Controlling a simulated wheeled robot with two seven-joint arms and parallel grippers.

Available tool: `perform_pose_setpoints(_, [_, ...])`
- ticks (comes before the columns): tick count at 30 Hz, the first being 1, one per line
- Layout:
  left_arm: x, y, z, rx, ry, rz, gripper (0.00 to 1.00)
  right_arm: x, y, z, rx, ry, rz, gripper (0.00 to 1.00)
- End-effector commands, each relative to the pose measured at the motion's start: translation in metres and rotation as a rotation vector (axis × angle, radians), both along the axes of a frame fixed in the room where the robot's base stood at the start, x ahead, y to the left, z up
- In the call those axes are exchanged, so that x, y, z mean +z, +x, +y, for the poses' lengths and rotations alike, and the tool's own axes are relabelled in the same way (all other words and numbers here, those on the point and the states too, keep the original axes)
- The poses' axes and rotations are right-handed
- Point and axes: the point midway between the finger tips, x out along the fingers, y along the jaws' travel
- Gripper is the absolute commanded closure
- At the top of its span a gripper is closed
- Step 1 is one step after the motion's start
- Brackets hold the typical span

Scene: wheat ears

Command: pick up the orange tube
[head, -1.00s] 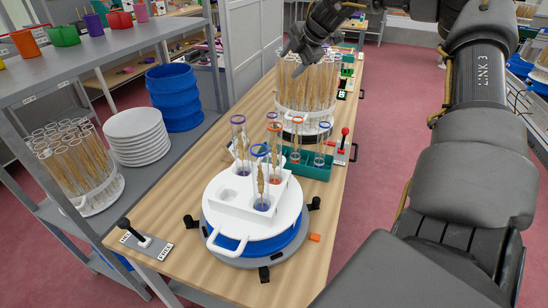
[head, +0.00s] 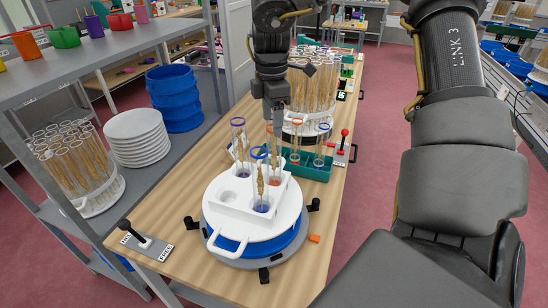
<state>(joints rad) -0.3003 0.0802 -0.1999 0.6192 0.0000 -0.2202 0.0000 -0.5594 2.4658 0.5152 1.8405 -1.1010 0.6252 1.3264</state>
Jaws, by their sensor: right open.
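A white rack (head: 232,208) on a round white tray holds several tubes with wheat ears. One orange-rimmed tube (head: 276,170) stands upright in its back right part, its top mostly covered by my right gripper. A second orange-rimmed tube (head: 296,150) stands in the green rack (head: 316,172) behind. My right gripper (head: 275,132) is open and points down at the top of the tube in the white rack. I cannot tell whether its fingers are around or behind that tube. My left gripper is not in view.
A blue-rimmed tube (head: 259,185) and a purple-rimmed tube (head: 238,145) stand close by in the white rack. A large round rack of wheat tubes (head: 314,88) stands behind. A lever (head: 345,142) is at the right.

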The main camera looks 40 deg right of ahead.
Motion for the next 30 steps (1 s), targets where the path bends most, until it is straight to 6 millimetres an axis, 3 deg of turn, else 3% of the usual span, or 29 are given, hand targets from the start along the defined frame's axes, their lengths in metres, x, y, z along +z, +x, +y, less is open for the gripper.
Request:
perform_pose_setpoints(8, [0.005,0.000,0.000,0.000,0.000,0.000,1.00,-0.009,-0.001,0.000,0.002,0.002,-0.001,0.39])
perform_pose_setpoints(14, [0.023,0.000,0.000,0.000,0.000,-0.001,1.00,-0.035,-0.007,-0.002,0.002,0.003,0.003,0.39])
perform_pose_setpoints(18, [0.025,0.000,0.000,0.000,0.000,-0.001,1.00,-0.053,-0.006,-0.002,0.001,0.001,0.000,0.39])
perform_pose_setpoints(26, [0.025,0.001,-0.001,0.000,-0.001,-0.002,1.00,-0.058,-0.005,-0.002,0.001,0.001,-0.004,0.39])
perform_pose_setpoints(30, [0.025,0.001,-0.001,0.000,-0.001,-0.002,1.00,-0.058,-0.005,-0.002,0.001,0.001,-0.003,0.53])
